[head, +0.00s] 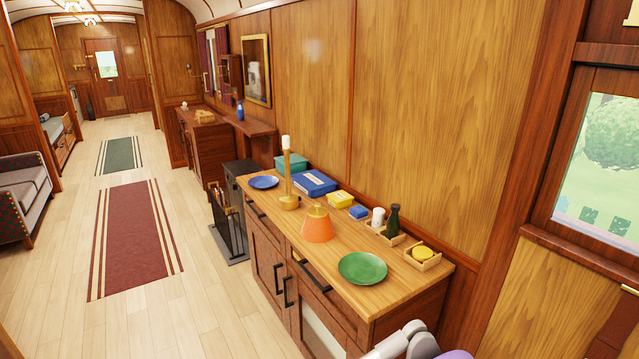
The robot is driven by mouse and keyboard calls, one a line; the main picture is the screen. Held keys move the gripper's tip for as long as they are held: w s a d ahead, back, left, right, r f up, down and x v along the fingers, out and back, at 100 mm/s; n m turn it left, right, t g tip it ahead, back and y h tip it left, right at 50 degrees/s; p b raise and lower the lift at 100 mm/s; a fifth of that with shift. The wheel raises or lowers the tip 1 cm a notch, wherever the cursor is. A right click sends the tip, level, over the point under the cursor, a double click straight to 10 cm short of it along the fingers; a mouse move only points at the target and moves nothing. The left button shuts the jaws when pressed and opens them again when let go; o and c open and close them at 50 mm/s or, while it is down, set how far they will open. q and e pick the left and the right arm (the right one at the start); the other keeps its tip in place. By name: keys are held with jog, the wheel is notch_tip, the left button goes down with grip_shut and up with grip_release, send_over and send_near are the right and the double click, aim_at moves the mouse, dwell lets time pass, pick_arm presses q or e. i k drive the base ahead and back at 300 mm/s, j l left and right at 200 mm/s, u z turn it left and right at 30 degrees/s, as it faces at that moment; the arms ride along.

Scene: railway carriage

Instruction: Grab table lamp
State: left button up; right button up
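A brass lamp stand (289,190) with a white bulb-like top stands upright on the wooden cabinet top (345,285). In front of it, to its right, an orange cone-shaped shade (317,226) with a yellowish top sits on the same surface. I cannot tell whether the stand and the shade belong to one table lamp. Neither gripper shows. Only a white and grey part of my own body, with a purple piece, shows at the bottom edge, apart from the lamp stand and shade.
A green plate (363,268) lies near the front end; a blue plate (263,182) lies left of the stand. Behind are a blue box (314,183), a yellow box (340,200) and a dark bottle (393,220). The floor left of the cabinet is mostly clear, with a red rug (135,240).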

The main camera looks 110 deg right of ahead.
aim_at(289, 201)
jog(key=z, duration=3.5)
jog(key=i+j, duration=0.2)
jog(key=i, duration=0.25)
jog(key=i+j+z, duration=0.1)
jog(key=i+j, duration=0.15)
jog(key=i, duration=0.25)
jog(key=i+j, duration=0.25)
jog(key=i, duration=0.2)
jog(key=i+j, duration=0.25)
jog(key=i, duration=0.2)
jog(key=i+j+z, duration=0.1)
jog(key=i+j, duration=0.15)
jog(key=i, duration=0.2)
jog(key=i+l, duration=0.1)
jog(key=i, duration=0.5)
